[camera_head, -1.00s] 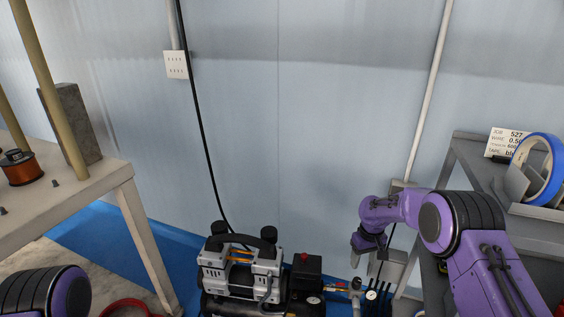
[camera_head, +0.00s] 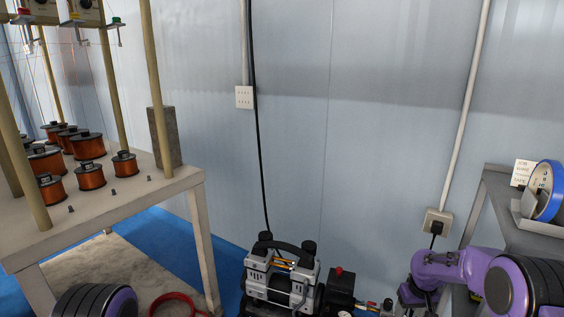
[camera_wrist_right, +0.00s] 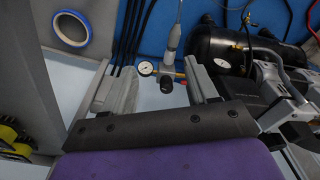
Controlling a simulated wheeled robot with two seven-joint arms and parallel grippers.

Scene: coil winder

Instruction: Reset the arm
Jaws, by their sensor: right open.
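My right arm (camera_head: 440,268) is purple and black and reaches in from the lower right of the head view, in front of the wall. Its gripper is low at the bottom edge there. In the right wrist view the right gripper (camera_wrist_right: 158,80) has its two grey fingers wide apart, with nothing held between them. A pressure gauge and hose fitting (camera_wrist_right: 168,65) show beyond the gap. Of my left arm, only a rounded black and purple joint (camera_head: 95,302) shows at the bottom left of the head view. The left gripper is out of view.
A winder table (camera_head: 125,205) with several copper spools (camera_head: 88,146) stands at left. An air compressor (camera_head: 280,275) stands on the floor by the wall. A grey shelf (camera_head: 530,238) at right holds blue tape (camera_head: 549,190). A wall socket (camera_head: 437,222) is behind my right arm.

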